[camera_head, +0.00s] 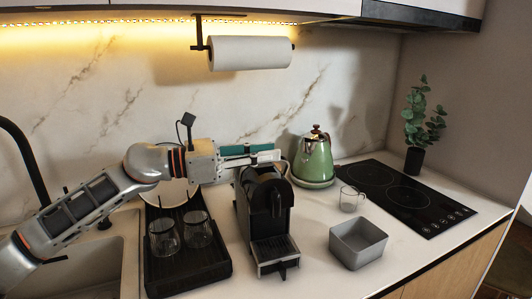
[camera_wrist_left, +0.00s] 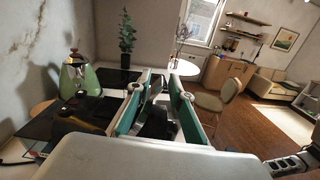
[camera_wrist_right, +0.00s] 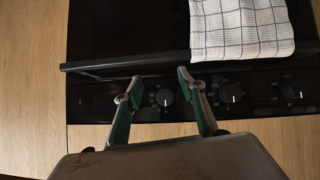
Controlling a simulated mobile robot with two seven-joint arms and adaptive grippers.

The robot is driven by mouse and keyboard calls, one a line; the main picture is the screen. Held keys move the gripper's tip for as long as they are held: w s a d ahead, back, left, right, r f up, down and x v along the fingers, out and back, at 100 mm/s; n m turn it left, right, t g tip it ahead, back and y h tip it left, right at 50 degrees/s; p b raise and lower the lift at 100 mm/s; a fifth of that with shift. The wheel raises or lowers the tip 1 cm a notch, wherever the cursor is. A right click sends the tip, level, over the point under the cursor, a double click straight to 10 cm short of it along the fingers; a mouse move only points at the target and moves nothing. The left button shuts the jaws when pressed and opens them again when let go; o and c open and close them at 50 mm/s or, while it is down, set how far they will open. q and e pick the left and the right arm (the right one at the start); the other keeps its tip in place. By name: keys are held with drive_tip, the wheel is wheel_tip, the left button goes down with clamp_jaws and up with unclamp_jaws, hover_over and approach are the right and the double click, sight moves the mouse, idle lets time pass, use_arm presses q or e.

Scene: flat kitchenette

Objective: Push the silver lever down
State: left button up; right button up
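The black coffee machine (camera_head: 268,207) stands on the counter in the head view. Its silver lever is not clearly distinguishable; a pale strip at its top cannot be told apart from my gripper. My left gripper (camera_head: 274,154) reaches from the left over the top of the machine, its teal fingers pointing right. In the left wrist view the fingers of my left gripper (camera_wrist_left: 160,92) are apart, with dark machine parts below and between them. Contact cannot be told. My right gripper (camera_wrist_right: 157,84) is open and empty before a dark oven front, outside the head view.
A green kettle (camera_head: 314,160) stands close behind the machine, to the right. A black tray (camera_head: 168,273) with glasses is left of it. A grey bin (camera_head: 358,243), a glass cup (camera_head: 350,200) and a cooktop (camera_head: 405,194) are right. A checked towel (camera_wrist_right: 240,25) hangs near my right gripper.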

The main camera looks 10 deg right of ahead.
use_arm(q)
drive_tip(key=v, duration=1.1)
drive_tip(key=shift+a, duration=0.3)
